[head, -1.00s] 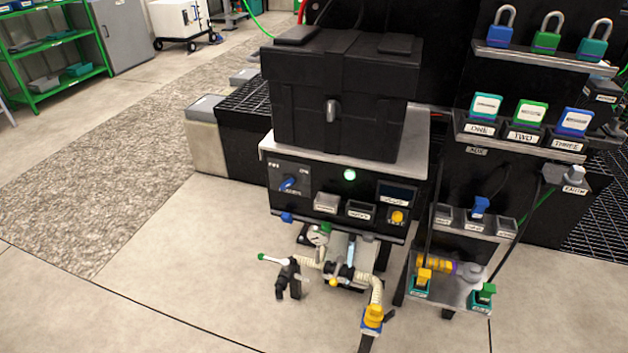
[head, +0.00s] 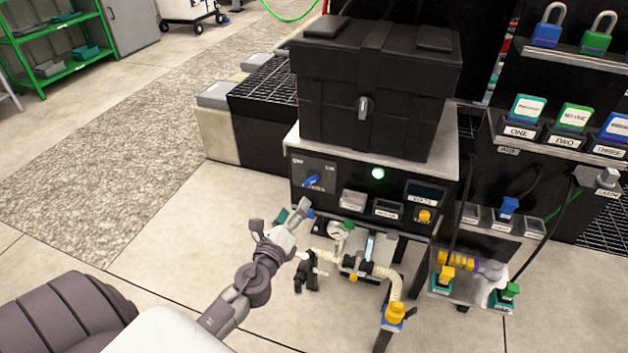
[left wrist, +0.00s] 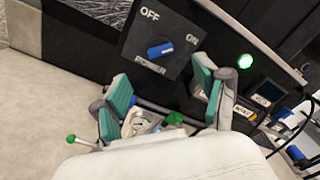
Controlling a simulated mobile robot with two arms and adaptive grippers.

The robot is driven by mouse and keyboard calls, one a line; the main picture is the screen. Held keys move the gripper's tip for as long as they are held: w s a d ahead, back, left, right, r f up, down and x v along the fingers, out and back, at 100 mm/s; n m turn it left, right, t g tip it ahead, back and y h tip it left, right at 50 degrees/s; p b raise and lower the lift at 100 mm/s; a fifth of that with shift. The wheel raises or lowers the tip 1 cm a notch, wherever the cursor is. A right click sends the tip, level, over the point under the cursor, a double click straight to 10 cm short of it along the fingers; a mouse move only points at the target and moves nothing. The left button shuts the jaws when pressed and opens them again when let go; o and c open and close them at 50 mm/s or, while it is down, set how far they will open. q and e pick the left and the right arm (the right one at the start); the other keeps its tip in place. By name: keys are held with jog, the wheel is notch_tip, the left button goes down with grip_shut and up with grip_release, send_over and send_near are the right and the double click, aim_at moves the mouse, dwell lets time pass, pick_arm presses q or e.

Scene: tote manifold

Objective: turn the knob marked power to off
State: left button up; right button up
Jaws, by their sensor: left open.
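The power knob (head: 312,181) is a blue handle on a dark plate at the left of the black control panel (head: 335,213). In the left wrist view, the knob (left wrist: 160,50) sits above its POWER label, with OFF at upper left and ON at right. Its long axis slants up to the right, towards ON. My left gripper (head: 292,214) is in front of and below the knob. In the left wrist view, the open gripper's (left wrist: 162,74) teal fingers stand apart, with the knob beyond the gap and nothing between them. My right gripper is not in view.
A lit green lamp (head: 378,173) is right of the knob. A black case (head: 375,100) stands on the panel's top. Pipes and valves (head: 350,262) stand below it. Padlocks and labelled blocks are on a rack at right.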

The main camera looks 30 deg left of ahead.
aim_at(308, 182)
pick_arm(q)
jog(key=x, duration=0.9)
jog(key=shift+w+a, duration=0.2)
jog(key=shift+w, duration=0.15)
jog(key=shift+w+a, duration=0.1)
jog(key=shift+w, duration=0.4)
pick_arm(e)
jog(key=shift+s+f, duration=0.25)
pick_arm(q)
jog(key=c, duration=1.2)
jog(key=shift+o, duration=0.2)
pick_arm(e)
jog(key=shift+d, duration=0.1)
